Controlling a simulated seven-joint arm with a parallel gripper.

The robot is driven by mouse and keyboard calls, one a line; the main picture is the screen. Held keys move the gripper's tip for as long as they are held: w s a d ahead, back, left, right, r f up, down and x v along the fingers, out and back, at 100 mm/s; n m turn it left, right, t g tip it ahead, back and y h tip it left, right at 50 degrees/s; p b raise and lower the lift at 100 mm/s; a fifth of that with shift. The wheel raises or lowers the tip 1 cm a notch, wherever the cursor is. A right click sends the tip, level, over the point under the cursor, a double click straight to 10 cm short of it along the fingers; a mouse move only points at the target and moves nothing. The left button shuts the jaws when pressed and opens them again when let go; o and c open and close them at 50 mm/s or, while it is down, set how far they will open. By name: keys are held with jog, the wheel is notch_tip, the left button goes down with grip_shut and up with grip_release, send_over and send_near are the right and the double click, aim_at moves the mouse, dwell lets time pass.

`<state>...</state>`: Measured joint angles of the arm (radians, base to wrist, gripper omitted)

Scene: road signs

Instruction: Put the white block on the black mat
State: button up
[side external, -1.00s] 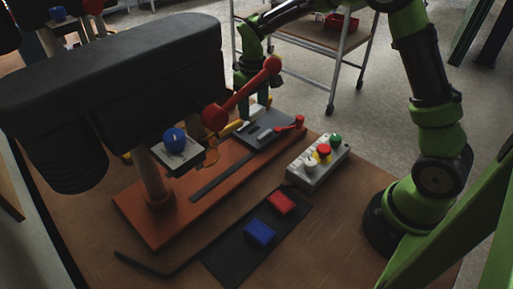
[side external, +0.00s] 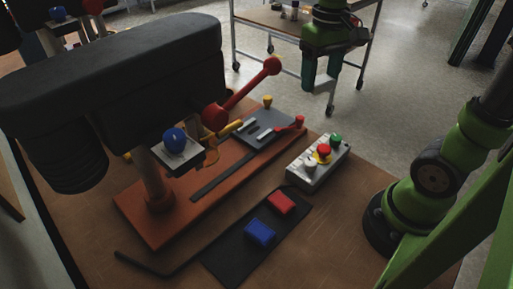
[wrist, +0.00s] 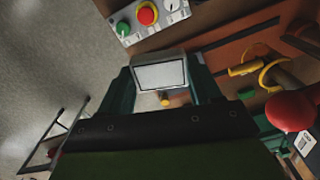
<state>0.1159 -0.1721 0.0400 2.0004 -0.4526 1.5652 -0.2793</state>
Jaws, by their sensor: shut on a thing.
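The white block (wrist: 160,75) is between the two fingers of my gripper (wrist: 162,88) in the wrist view, its pale face framed by a darker edge. In the side view my gripper (side external: 321,82) is raised in the air beyond the control box, fingers down; I cannot make out the block there. The black mat (side external: 226,264) lies flat at the front of the table, well below and in front of my gripper. A blue block (side external: 260,232) and a red block (side external: 281,203) rest on the mat.
A drill press (side external: 110,75) with a red lever (side external: 247,92) stands at the left on an orange base (side external: 135,218), with a grey vise (side external: 262,131). A control box (side external: 318,163) with coloured buttons stands behind the mat. A black bent rod (side external: 150,268) lies left of the mat.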

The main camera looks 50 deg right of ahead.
jog(key=shift+s+a+r, duration=0.35)
jog(key=shift+s+a, duration=0.1)
jog(key=shift+s, duration=0.2)
jog(key=shift+s+a+r, duration=0.3)
jog(key=shift+s+a, duration=0.1)
jog(key=shift+s, duration=0.2)
jog(key=n, duration=2.1)
send_over(235, 254)
notch_tip(235, 254, down, 20)
jog(key=shift+r, duration=0.1)
jog(key=shift+f, duration=2.4)
jog(key=shift+f, duration=0.1)
